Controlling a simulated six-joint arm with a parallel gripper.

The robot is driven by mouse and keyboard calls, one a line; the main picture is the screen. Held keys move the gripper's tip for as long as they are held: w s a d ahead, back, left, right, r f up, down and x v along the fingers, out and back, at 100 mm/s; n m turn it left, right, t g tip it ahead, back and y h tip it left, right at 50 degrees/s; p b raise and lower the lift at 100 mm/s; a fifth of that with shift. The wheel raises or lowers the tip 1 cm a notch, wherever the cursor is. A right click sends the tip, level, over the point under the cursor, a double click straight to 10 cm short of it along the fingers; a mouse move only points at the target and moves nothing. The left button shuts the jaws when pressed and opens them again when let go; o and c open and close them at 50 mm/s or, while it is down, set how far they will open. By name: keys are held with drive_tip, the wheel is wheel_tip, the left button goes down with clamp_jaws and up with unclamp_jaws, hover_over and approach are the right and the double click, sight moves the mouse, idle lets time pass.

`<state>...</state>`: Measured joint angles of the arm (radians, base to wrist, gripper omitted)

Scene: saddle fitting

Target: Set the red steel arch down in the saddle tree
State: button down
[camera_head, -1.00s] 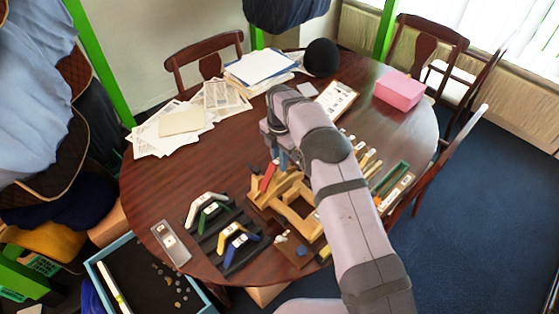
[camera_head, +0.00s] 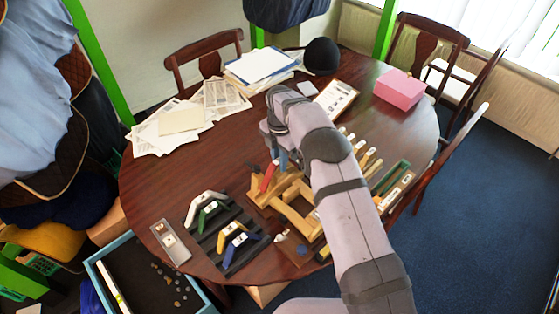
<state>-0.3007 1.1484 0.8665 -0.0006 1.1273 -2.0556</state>
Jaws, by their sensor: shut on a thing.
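The red steel arch (camera_head: 268,177) shows as a short red bar just under my gripper (camera_head: 277,161), at the left end of the wooden saddle tree. My gripper is shut on the arch; its fingers are partly hidden by my wrist. The saddle tree (camera_head: 293,212) is a light wood frame on a dark base in the middle of the table's near half. My arm covers its right side. Whether the arch touches the wood, I cannot tell.
A black rack (camera_head: 231,237) with white, green, yellow and blue arches lies left of the tree. A green tray (camera_head: 390,177) and tools lie to the right.

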drive_tip(key=shift+f+b, duration=0.85)
drive_tip(key=shift+f, duration=0.5)
idle(0.5)
